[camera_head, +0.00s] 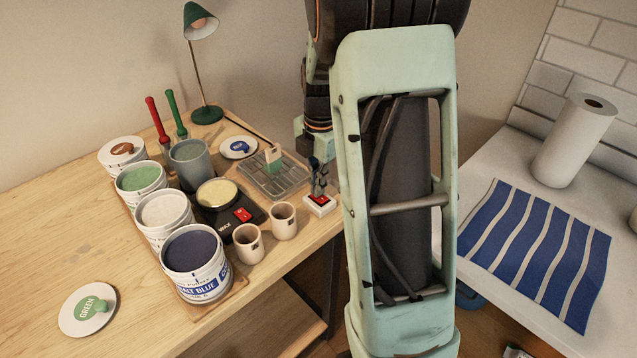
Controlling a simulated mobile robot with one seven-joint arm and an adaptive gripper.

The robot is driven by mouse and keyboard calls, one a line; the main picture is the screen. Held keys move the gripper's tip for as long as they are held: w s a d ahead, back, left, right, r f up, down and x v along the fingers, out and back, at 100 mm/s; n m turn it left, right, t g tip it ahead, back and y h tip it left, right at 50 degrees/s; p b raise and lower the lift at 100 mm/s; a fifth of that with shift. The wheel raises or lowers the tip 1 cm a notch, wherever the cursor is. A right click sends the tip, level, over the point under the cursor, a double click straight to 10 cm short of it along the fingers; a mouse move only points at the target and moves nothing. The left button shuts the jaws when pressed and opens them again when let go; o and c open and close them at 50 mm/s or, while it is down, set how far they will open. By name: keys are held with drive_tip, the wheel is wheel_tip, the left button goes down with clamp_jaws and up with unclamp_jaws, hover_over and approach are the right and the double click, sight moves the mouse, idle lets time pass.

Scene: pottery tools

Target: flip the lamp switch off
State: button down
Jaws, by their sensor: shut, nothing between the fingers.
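The green desk lamp (207,114) stands at the back of the wooden table, its shade tilted down; I cannot tell whether it is lit. A small white box with a red top (320,204), which looks like the lamp switch, sits at the table's right edge. My gripper (319,190) is shut and empty, pointing down right over this box. Its fingertips are at or just above the red top; I cannot tell whether they touch. The tips partly cover the red part, so its position is unclear.
Left of the switch are two beige cups (283,221), a black scale (222,220) and a grey divided tray (268,180). Several paint cans (164,212) stand further left. A white counter (481,166) with a striped cloth (540,245) and paper roll (574,140) is at right.

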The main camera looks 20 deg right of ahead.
drive_tip(key=shift+s, duration=0.1)
drive_tip(key=shift+s+d+r, duration=0.1)
drive_tip(key=shift+s+d, duration=0.15)
drive_tip(key=shift+s, duration=0.4)
drive_tip(key=shift+r, duration=0.1)
